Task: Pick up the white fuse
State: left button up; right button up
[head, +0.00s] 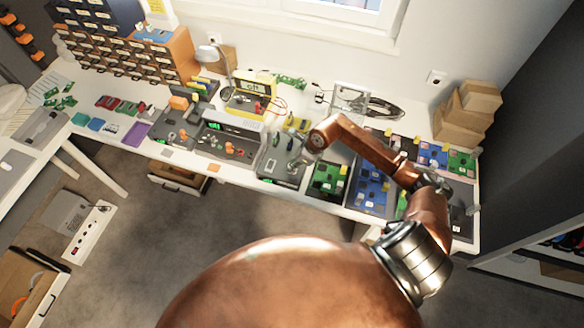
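I cannot pick out a white fuse with certainty; small parts on the bench are too tiny to name. My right arm, copper coloured, reaches over the right part of the long white bench. My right gripper (296,160) is small and dark at the arm's end, above a grey tray-like unit (270,171) near the bench's front edge. Its fingers are too small to show whether they are open or shut, or whether they hold anything. My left gripper is not in view.
Green board (328,181) and blue board (368,192) lie right of the gripper, partly under my arm. A yellow meter (246,101) and desk lamp (212,54) stand behind. Drawer cabinets (130,50) fill the back left; cartons (463,115) stack at the right. Grey floor (200,235) is open in front.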

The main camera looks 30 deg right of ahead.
aim_at(290, 165)
grip_shut()
jog(key=shift+r, duration=0.4)
notch_tip(290, 165, up, 2)
jog(key=shift+r+b, duration=0.25)
jog(key=shift+b, duration=0.05)
jog(key=s+a+r, duration=0.9)
jog(key=s, duration=0.1)
jog(key=shift+s+r+b, duration=0.35)
jog(key=shift+b, duration=0.05)
